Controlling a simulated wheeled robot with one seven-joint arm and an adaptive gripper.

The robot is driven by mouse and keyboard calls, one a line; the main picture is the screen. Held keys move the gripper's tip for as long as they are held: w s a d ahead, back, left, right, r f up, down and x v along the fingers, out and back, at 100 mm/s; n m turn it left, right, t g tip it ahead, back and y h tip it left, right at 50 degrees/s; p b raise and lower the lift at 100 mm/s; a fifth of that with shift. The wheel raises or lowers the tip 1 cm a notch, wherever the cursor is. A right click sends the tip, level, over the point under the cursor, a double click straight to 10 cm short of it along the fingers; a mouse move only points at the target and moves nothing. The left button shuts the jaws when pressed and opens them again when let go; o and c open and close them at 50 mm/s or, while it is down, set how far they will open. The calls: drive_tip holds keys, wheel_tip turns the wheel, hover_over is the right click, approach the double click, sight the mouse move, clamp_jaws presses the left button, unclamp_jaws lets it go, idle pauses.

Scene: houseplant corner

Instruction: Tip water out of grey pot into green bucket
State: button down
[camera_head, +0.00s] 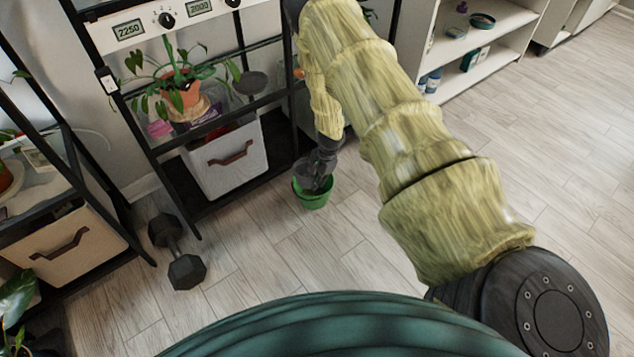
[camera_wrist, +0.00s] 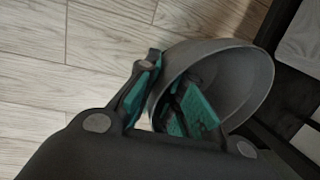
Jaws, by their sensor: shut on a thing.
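The green bucket (camera_head: 313,201) stands on the floor in front of the black shelf in the head view. My gripper (camera_head: 317,178) is low, at or just over the bucket's mouth. In the wrist view my gripper (camera_wrist: 168,96) is shut on the wall of the grey pot (camera_wrist: 250,72), one teal finger pad outside and one inside. The pot looks tilted, its opening facing partly toward the wrist camera. No water shows. In the head view the pot is hard to tell from the dark gripper. The bucket's inside is mostly hidden there, and I cannot make the bucket out in the wrist view.
The black shelf holds a potted plant (camera_head: 181,93) and a white bin (camera_head: 228,160) close behind the bucket. A dumbbell (camera_head: 178,252) lies left on the floor. A white shelf unit (camera_head: 483,49) stands at the back right. The wooden floor right of my arm is clear.

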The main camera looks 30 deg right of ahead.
drive_tip(key=shift+w+f+t+h+b, duration=0.15)
drive_tip(key=shift+t+h+b, duration=0.15)
drive_tip(key=shift+b, duration=1)
drive_tip(key=shift+d+f+h+b, duration=0.15)
drive_tip(key=shift+h+b, duration=0.15)
drive_tip(key=shift+b, duration=1.4)
drive_tip(key=shift+t+b, duration=0.3)
drive_tip(key=shift+b, duration=1.25)
drive_tip(key=shift+f+t+h+b, duration=0.2)
drive_tip(key=shift+t+h+b, duration=0.1)
drive_tip(key=shift+b, duration=2.95)
drive_tip(key=shift+r+p, duration=1.45)
drive_tip(key=shift+r, duration=0.15)
